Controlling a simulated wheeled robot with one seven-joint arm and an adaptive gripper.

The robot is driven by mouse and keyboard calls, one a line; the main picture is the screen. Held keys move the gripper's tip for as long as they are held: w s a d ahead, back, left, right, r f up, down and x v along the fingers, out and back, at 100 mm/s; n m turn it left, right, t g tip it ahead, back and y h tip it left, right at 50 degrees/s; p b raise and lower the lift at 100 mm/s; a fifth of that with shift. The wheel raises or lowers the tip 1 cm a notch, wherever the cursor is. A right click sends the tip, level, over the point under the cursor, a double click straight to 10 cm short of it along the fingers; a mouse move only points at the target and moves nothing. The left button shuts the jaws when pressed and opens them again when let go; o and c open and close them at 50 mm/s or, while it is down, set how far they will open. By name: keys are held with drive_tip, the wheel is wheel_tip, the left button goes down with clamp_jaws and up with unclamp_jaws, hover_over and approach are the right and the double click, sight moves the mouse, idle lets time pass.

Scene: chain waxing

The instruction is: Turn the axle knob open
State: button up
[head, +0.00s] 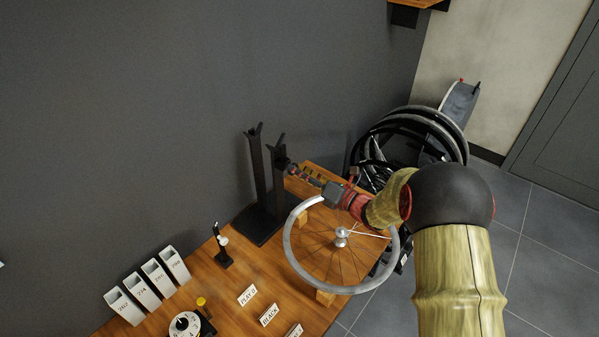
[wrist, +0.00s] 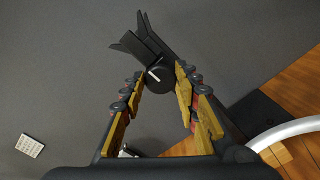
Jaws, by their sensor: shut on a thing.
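The axle knob (wrist: 154,76) is a round black knob with a white line on its face, seen in the wrist view between my fingertips. It sits below the forked top of a black stand post (head: 279,160). My gripper (wrist: 158,80) has its two fingers on either side of the knob and is shut on it. In the head view my gripper (head: 297,172) reaches the upper part of the right post, and the knob is hidden there. The knob's white line slants from upper left to lower right.
A spoked wheel (head: 288,246) lies on blocks on the wooden bench (head: 245,275), below my arm. A second black post (head: 257,172) stands left of the first. Tyres (head: 452,127) hang at the right.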

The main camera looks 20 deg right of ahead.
drive_tip(key=shift+f, duration=0.2)
drive_tip(key=o, duration=1.1)
drive_tip(key=shift+r, duration=0.1)
drive_tip(key=shift+o, duration=0.2)
drive_tip(key=v, duration=1.2)
